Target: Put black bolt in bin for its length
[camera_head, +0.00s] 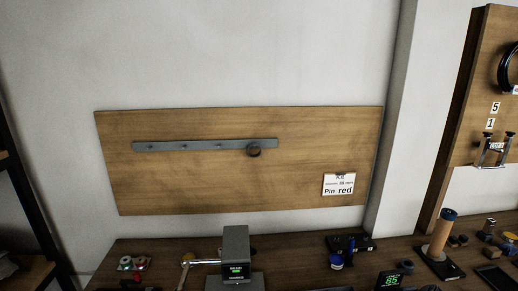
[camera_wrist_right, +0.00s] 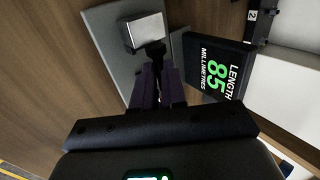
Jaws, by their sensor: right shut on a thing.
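In the right wrist view, my right gripper (camera_wrist_right: 158,82) is shut, its dark purple fingers on a dark piece that looks like the black bolt (camera_wrist_right: 155,50). The bolt's far end is at a silver metal block (camera_wrist_right: 145,31) on a grey plate (camera_wrist_right: 103,30); I cannot tell if they touch. Beside it a black display (camera_wrist_right: 214,68) reads "LENGTH 85 MILLIMETRES" in green and white. The display also shows at the bottom of the head view (camera_head: 389,281). No gripper shows in the head view.
A black holder with a white "2" label (camera_wrist_right: 252,15) stands beyond the display. In the head view, a grey device (camera_head: 236,245) stands on the wooden bench (camera_head: 150,247). A cylinder (camera_head: 441,232) stands at right.

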